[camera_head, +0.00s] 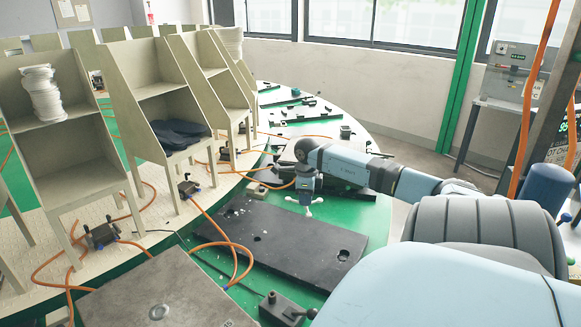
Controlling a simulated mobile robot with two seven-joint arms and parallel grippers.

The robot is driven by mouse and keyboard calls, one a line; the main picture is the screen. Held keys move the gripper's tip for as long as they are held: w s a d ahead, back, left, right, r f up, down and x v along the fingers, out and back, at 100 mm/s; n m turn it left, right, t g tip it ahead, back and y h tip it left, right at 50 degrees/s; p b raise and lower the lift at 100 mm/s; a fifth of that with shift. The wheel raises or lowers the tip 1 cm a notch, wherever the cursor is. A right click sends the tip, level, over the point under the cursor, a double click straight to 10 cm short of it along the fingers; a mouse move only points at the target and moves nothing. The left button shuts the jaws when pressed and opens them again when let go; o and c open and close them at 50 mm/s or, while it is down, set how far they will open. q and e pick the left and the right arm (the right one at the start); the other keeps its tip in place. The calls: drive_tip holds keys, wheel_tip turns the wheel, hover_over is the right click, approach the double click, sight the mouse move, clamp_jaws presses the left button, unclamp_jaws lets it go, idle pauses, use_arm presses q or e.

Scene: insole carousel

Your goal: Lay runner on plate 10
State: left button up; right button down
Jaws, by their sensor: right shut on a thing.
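My right gripper (304,194) reaches in from the right, pointing down over the middle dark plate. It is shut on a small white branched piece, which looks like the runner (306,203). The runner appears at or just above the far part of the long dark plate (290,240); I cannot tell whether it touches. That plate lies on the green round table and has a few holes. I cannot read a number 10 on any plate. A nearer dark plate (150,290) sits at the bottom left. My left gripper is not in view.
Beige shelf stands (130,85) line the left, one with stacked white insoles (42,92), another with dark insoles (178,133). Orange hoses (240,262) loop across the table edge. A dark clamp block (284,308) sits in front. More plates and fittings lie beyond my arm.

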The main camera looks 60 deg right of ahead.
wheel_tip(320, 180, down, 18)
drive_tip(key=shift+f, duration=0.25)
idle(0.3)
drive_tip(key=shift+f, duration=0.2)
drive_tip(key=c, duration=1.1)
unclamp_jaws()
drive_tip(key=shift+c, duration=0.2)
drive_tip(key=shift+r, duration=0.2)
